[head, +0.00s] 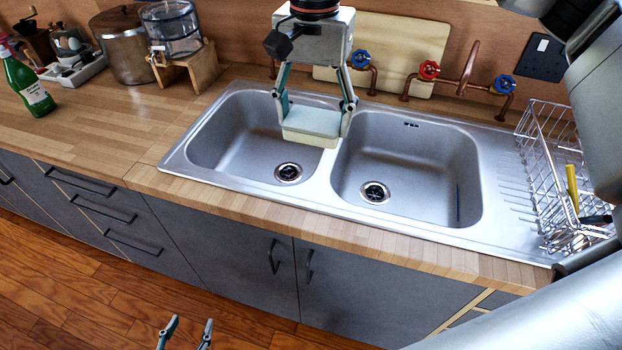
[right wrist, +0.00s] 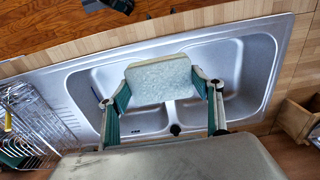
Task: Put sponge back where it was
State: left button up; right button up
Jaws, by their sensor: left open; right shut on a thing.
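The sponge (head: 312,122), a pale grey-green block with a cream edge, is between the fingers of my right gripper (head: 316,108). My right gripper is shut on it and holds it above the divider between the two basins of the steel sink (head: 340,190). In the right wrist view the sponge (right wrist: 160,80) lies across the fingertips of my right gripper (right wrist: 160,88), with the sink (right wrist: 242,75) behind it. My left gripper (head: 187,333) is open and empty at the bottom edge of the head view, over the wooden floor; only its fingertips show.
A wire dish rack (head: 560,195) stands on the drainer at the right. Taps with red and blue handles (head: 430,70) and a wooden board (head: 395,40) are behind the sink. A green bottle (head: 30,85), a pot (head: 122,45) and a glass dispenser (head: 170,28) stand at the left. The counter left of the sink has room.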

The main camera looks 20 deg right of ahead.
aim_at(313, 138)
notch_tip(313, 138, down, 17)
jog(key=shift+p, duration=0.35)
jog(key=o, duration=1)
jog(key=shift+f, duration=0.1)
jog(key=shift+o, duration=0.2)
jog(key=shift+r, duration=0.35)
notch_tip(313, 138, up, 12)
jog(key=shift+f+b, duration=0.15)
jog(key=shift+b, duration=0.35)
